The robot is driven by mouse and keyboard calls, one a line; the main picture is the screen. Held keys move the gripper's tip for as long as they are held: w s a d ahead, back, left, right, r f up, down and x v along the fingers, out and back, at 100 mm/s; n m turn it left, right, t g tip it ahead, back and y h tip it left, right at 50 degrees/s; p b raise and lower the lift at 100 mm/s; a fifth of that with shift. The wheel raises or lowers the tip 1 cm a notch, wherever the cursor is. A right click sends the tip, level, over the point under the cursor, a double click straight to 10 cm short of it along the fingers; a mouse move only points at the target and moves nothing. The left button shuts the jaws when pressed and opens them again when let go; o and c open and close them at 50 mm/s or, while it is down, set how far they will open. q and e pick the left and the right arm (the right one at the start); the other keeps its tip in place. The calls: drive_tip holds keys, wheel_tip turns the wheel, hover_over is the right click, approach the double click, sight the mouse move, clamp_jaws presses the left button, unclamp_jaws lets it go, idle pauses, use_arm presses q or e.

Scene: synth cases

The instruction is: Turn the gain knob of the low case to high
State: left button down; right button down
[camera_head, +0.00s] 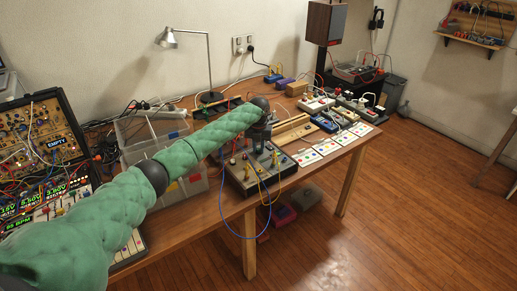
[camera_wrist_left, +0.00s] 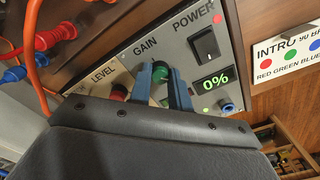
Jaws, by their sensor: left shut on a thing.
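The low case (camera_head: 237,176) stands near the front edge of the table, with cables plugged into its grey panel. My left gripper (camera_head: 262,150) reaches down over it from the left. In the left wrist view, the green gain knob (camera_wrist_left: 161,71) sits under the GAIN label, between the two blue fingers of my left gripper (camera_wrist_left: 160,82), which is shut on it. The display (camera_wrist_left: 216,81) reads 0%. The power switch (camera_wrist_left: 205,43) is to the knob's right, and the red level knob (camera_wrist_left: 119,92) to its left. The knob's pointer cannot be made out. My right gripper is not in view.
A blue cable (camera_head: 222,213) loops over the table's front edge. Clear plastic bins (camera_head: 185,192) stand left of the case. Printed cards (camera_head: 328,147) lie to its right.

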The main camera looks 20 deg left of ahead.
sight(259, 149)
use_arm(q)
drive_tip(key=shift+r, duration=0.1)
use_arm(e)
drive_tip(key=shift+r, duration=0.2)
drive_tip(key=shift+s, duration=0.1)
use_arm(q)
drive_tip(key=c, duration=1.3)
unclamp_jaws()
drive_tip(key=shift+r, duration=0.3)
wheel_tip(259, 149, up, 6)
drive_tip(key=shift+f+b, duration=0.2)
drive_tip(key=shift+b, duration=0.75)
drive_tip(key=shift+r, duration=0.75)
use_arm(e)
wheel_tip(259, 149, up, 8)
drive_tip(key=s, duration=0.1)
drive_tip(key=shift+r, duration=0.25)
